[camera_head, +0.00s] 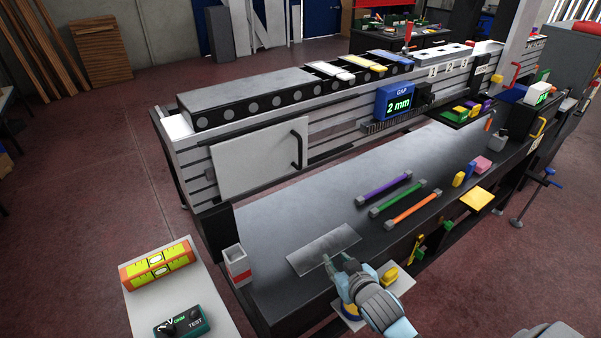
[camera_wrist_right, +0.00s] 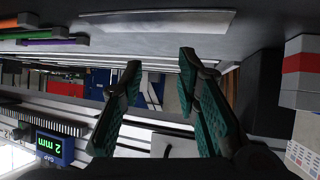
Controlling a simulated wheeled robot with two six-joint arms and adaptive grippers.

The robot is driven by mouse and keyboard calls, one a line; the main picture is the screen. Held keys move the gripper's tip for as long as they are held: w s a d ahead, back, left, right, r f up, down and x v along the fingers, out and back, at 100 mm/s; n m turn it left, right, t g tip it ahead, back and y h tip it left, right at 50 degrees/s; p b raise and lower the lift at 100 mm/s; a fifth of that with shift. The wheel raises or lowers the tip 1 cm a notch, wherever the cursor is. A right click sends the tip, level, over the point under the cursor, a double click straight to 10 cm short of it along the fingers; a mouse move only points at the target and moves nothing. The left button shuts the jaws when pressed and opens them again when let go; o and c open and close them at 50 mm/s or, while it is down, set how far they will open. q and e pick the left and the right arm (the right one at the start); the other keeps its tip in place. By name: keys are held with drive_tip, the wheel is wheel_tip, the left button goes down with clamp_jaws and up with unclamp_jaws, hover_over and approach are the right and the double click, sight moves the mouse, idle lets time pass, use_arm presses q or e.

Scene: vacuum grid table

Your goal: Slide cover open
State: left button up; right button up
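The cover (camera_head: 245,163) is a light grey panel upright on the slatted back wall of the bench, left of centre in the head view. A black vertical handle (camera_head: 297,150) sits near its right edge. To its right is a dark opening with a rail along it. My right gripper (camera_head: 336,260) is low over the front of the bench, well apart from the cover and handle. In the right wrist view, which looks upside down, its two teal fingers (camera_wrist_right: 160,68) are spread with nothing between them. The left gripper is not in view.
A thin grey plate (camera_head: 323,248) lies on the dark bench top beside my right gripper. Purple, green and orange bars (camera_head: 397,198) lie to the right. A blue gap display (camera_head: 394,103) reads 2 mm. A grey and red block (camera_head: 236,262) stands at the left front corner.

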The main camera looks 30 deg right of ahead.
drive_tip(key=w+r+t, duration=0.3)
drive_tip(key=w+r, duration=0.1)
drive_tip(key=r, duration=0.8)
drive_tip(key=t+y+p, duration=0.1)
drive_tip(key=t+p, duration=0.1)
drive_tip(key=t, duration=0.1)
approach(301, 149)
drive_tip(key=w, duration=1)
drive_tip(key=shift+d+f+b, duration=0.2)
drive_tip(key=shift+d+b, duration=0.1)
drive_tip(key=shift+d, duration=0.05)
drive_tip(key=shift+w+r, duration=0.1)
drive_tip(key=shift+w, duration=0.2)
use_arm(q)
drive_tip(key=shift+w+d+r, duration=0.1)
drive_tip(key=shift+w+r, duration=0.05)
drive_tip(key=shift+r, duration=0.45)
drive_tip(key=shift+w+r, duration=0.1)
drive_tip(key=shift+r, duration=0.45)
use_arm(e)
clamp_jaws()
